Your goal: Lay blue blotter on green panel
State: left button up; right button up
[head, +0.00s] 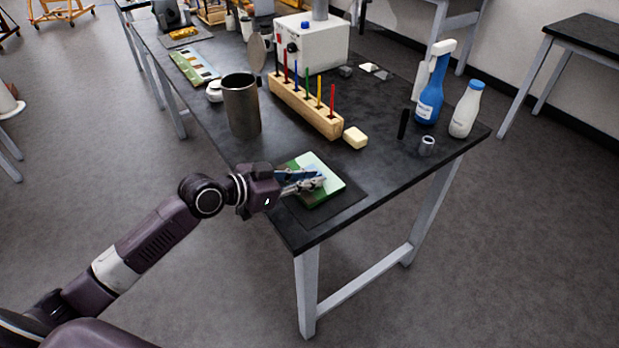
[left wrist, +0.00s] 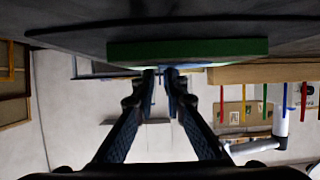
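The green panel (head: 330,172) lies on a dark mat (head: 350,203) near the front corner of the black table; its top shows green, pale and brownish areas. In the left wrist view its green edge (left wrist: 187,50) crosses the top. My left gripper (head: 320,181) is low at the panel, its fingers over the left part. In the left wrist view its fingertips (left wrist: 161,75) are close together with a narrow gap. Blue shows along the fingers, and I cannot separate a blotter from them or tell whether one is held. My right gripper is not in view.
A wooden rack (head: 305,107) of coloured tools, a dark metal cylinder (head: 241,105) and a pale block (head: 355,137) stand behind the panel. A blue spray bottle (head: 431,95) and a white bottle (head: 466,110) are at the right. The table edge is close in front.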

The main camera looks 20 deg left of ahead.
pick_arm(q)
jog(key=shift+o, duration=0.7)
jog(key=shift+r, duration=0.25)
jog(key=v, duration=0.3)
jog(key=b+v, duration=0.1)
jog(key=v, duration=0.6)
jog(key=shift+f, duration=0.3)
jog(key=shift+b+v, duration=0.3)
jog(key=shift+v, duration=0.75)
jog(key=shift+r, duration=0.2)
